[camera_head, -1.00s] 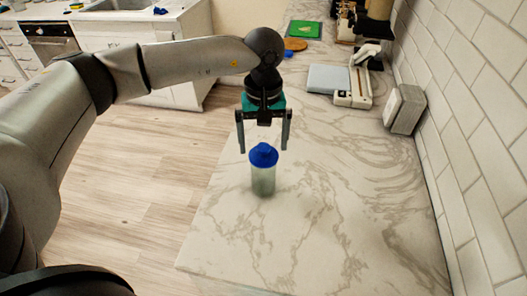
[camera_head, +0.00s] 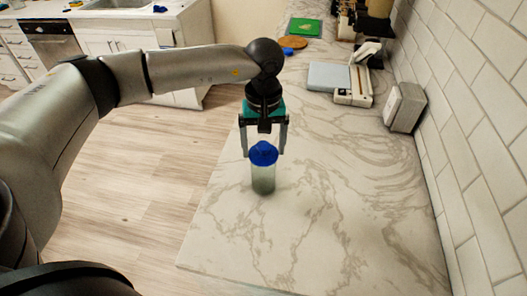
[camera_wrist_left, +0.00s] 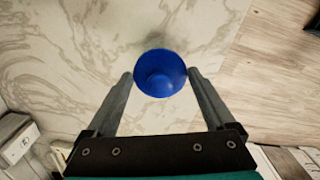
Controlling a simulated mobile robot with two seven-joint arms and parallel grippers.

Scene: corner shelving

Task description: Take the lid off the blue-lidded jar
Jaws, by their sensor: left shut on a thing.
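The jar (camera_head: 263,182) is clear, pale greenish and upright on the marble counter. Its blue lid (camera_head: 263,153) sits on top, with no gap showing between lid and jar. My left gripper (camera_head: 264,155) points down over the jar with one finger on each side of the lid, shut on it. In the left wrist view the round lid (camera_wrist_left: 160,62) with its central knob lies between the two fingertips of my left gripper (camera_wrist_left: 160,75). The jar body is hidden below the lid there. My right gripper is not in view.
The marble counter (camera_head: 330,225) is clear around the jar. A tiled wall and a grey box (camera_head: 404,108) stand to the right. A white device (camera_head: 354,88), a green board (camera_head: 305,28) and a round brown board (camera_head: 293,43) lie farther back.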

